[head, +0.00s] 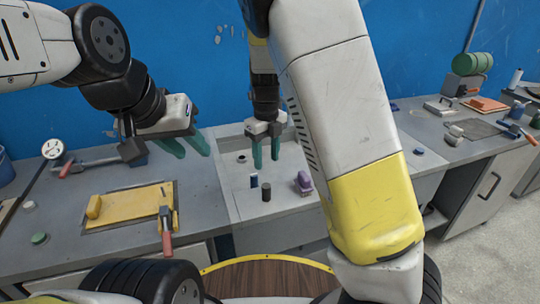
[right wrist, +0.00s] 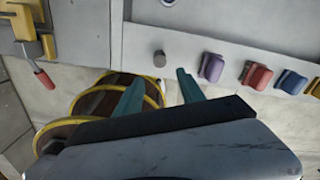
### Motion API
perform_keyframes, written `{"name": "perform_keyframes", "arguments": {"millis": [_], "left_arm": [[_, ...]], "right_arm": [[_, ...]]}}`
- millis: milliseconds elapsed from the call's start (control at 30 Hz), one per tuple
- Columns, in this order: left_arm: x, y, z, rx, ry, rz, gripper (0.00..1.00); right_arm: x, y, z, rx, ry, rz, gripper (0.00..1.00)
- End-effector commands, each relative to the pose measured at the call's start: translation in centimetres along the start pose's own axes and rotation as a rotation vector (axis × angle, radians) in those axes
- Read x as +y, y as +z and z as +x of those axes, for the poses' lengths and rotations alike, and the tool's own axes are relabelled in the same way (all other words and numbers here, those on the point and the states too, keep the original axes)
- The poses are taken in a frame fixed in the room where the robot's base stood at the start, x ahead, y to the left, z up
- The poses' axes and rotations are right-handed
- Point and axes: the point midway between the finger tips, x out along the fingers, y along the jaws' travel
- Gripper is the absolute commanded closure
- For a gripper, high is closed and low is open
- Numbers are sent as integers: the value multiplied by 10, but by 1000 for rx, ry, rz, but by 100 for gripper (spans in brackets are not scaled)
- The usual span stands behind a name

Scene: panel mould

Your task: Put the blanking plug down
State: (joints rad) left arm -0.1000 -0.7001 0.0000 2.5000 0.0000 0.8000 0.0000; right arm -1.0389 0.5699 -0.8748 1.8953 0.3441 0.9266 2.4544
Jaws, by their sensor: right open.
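A short dark cylinder (head: 266,190), which looks like the blanking plug, stands upright on the pale recessed panel mould (head: 240,210).
A small blue block (head: 253,181) and a purple block (head: 303,182) are close to the cylinder. A yellow plate with a clamp (head: 130,206) lies at left.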

Motion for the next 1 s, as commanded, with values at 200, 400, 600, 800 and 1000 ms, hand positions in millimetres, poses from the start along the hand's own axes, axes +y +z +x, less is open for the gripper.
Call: {"name": "perform_keyframes", "arguments": {"millis": [200, 400, 600, 800, 1000], "left_arm": [[0, 0, 0, 0, 0, 0, 64], [0, 0, 0, 0, 0, 0, 64], [0, 0, 0, 0, 0, 0, 64], [0, 0, 0, 0, 0, 0, 64], [0, 0, 0, 0, 0, 0, 64]], "right_arm": [[-4, -27, -22, -74, 81, -242, 54], [-5, -81, -68, -279, 81, -803, 54], [0, -140, -116, -414, -159, -1408, 54], [11, -199, -148, -298, -514, -1968, 54], [19, -232, -158, -55, -715, -2309, 54]]}}
